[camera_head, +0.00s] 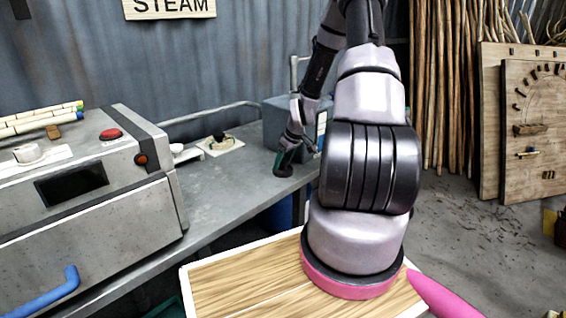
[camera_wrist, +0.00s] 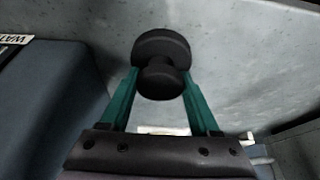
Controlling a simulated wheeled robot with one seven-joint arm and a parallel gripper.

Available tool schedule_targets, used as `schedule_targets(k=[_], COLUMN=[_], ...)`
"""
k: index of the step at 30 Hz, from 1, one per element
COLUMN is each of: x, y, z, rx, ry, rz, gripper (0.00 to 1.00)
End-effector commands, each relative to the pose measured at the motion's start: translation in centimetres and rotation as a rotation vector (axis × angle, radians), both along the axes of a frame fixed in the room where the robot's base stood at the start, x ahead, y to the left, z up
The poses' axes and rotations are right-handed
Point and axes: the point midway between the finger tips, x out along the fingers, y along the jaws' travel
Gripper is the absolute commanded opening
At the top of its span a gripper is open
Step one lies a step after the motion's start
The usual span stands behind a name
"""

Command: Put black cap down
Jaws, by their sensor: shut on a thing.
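The black cap (camera_wrist: 162,58) is a round dark piece with a wider disc and a smaller knob. My gripper (camera_wrist: 160,88) has its green fingers shut on the knob in the wrist view. In the head view my gripper (camera_head: 285,158) is over the right part of the grey bench, with the black cap (camera_head: 283,170) at its tips. The cap is at or just above the bench top; I cannot tell whether it touches.
A blue-grey box (camera_head: 285,122) stands close behind and right of my gripper. A white plate with a dark fitting (camera_head: 220,143) lies to its left. The steam machine (camera_head: 90,200) is further left. The grey bench top (camera_head: 225,185) is clear between them.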

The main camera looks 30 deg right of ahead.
Motion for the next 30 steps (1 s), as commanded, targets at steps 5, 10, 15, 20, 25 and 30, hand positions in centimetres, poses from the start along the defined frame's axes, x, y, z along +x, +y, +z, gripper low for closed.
schedule_targets(k=[5,10,15,20,25,30], x=[0.0,0.0,0.0,0.0,-0.1,-1.2], y=[0.0,0.0,0.0,0.0,-0.2,-0.6], z=[0.1,-0.2,-0.2,-0.2,0.8,3.7], rx=[-0.001,-0.001,-0.001,-0.001,-0.002,-0.004], ry=[-0.001,-0.002,-0.002,-0.001,-0.004,-0.006], rz=[0.001,0.001,0.001,0.001,0.000,-0.001], gripper=[0.07,0.70,0.93,0.93,0.93,0.93])
